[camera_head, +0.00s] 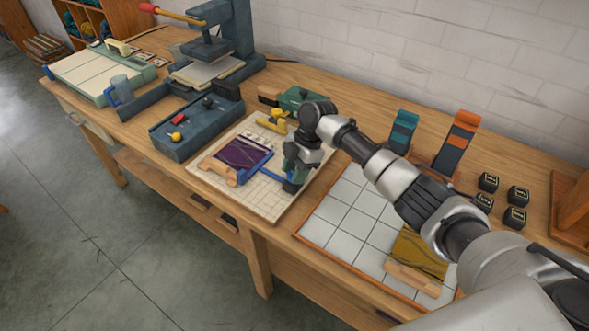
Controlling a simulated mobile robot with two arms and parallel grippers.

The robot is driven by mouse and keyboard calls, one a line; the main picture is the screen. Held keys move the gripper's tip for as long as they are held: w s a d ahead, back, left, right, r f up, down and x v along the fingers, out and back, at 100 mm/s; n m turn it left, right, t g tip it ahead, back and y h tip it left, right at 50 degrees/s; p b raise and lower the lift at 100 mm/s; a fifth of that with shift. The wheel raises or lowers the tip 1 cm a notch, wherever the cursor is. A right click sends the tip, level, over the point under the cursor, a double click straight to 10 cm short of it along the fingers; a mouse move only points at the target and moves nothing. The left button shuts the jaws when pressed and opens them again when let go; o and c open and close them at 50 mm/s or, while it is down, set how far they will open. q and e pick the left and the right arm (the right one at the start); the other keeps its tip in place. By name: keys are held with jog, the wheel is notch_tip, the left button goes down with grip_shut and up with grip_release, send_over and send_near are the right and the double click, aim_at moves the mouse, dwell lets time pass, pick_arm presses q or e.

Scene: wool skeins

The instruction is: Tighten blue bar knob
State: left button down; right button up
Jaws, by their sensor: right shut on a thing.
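The blue bar (253,168) lies over a dark purple piece (240,152) with a light wooden strip, on a pale gridded board (262,208). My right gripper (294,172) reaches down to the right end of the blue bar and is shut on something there. It looks to be the bar's knob, but the jaws hide it. My left gripper is not in view.
A dark tray (198,128) with small knobs stands left of the board, and a green tool (302,98) stands behind it. A white tiled board (347,212) lies to the right under my arm. Several black blocks sit at the far right.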

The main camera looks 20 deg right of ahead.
jog(key=shift+r+m+t+p, duration=0.3)
jog(key=shift+m+t+p, duration=0.2)
jog(key=shift+m+p, duration=0.7)
jog(key=m+t+p, duration=0.1)
jog(key=m+p, duration=0.2)
jog(key=m+t+p, duration=0.1)
jog(key=m+p, duration=0.2)
jog(key=m+t+h+p, duration=0.1)
jog(key=m+p, duration=0.2)
jog(key=shift+s+m+t+p, duration=0.2)
jog(key=shift+m+t+p, duration=0.1)
jog(key=shift+m, duration=0.1)
jog(key=m+h+p, duration=0.1)
jog(key=m+p, duration=0.1)
jog(key=m+t+h+p, duration=0.1)
jog(key=m+p, duration=0.1)
jog(key=m, duration=0.1)
jog(key=shift+a, duration=0.2)
jog(key=shift+f+m+h+p, duration=0.15)
jog(key=shift+m+h+p, duration=0.7)
jog(key=shift+m, duration=1.35)
jog(key=o, duration=0.9)
jog(key=shift+f, duration=0.1)
jog(key=shift+s, duration=0.1)
